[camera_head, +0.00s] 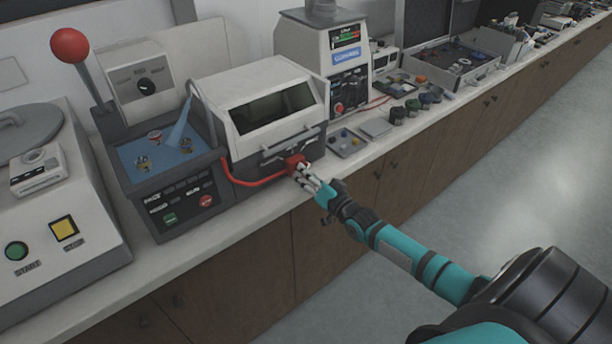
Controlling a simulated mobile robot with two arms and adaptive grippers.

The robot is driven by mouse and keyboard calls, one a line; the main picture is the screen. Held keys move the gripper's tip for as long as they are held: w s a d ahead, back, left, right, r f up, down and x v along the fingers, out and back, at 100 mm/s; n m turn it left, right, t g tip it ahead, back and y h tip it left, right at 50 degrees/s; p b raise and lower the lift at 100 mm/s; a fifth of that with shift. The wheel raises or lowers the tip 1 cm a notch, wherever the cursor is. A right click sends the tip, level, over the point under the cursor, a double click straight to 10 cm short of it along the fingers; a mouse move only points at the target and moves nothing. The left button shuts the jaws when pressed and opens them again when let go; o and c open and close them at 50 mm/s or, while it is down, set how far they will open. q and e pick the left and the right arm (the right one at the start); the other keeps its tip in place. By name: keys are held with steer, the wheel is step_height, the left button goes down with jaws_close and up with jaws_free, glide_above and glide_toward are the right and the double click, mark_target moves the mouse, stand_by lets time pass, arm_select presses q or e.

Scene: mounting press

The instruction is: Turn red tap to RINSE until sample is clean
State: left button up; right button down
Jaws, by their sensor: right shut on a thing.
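The red tap (295,160) sits at the lower front right of the white machine with a dark window (262,104). A red hose (250,183) runs from it to the left. My right gripper (303,172) is at the tap, with its fingers shut on it. The fingers cover part of the tap, and its marking cannot be read. A basin of blue water (165,150) stands left of the tap, with several small round pieces in it. A stream (177,132) falls into it from a bent spout. I cannot tell how clean the pieces are. My left gripper is not in view.
A lever with a red ball (69,45) stands behind the basin. A panel with green and yellow buttons (64,228) is at the left. A small tray (348,143) and several dark jars (413,107) lie to the right. The floor (500,190) in front is clear.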

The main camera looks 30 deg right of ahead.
steer(key=shift+f+m, duration=0.1)
steer(key=shift+m, duration=0.5)
steer(key=c, duration=1.2)
jaws_free()
steer(key=shift+c, duration=0.2)
steer(key=shift+s+m, duration=0.1)
steer(key=shift+m, duration=0.2)
steer(key=s, duration=1.2)
steer(key=shift+d, duration=0.45)
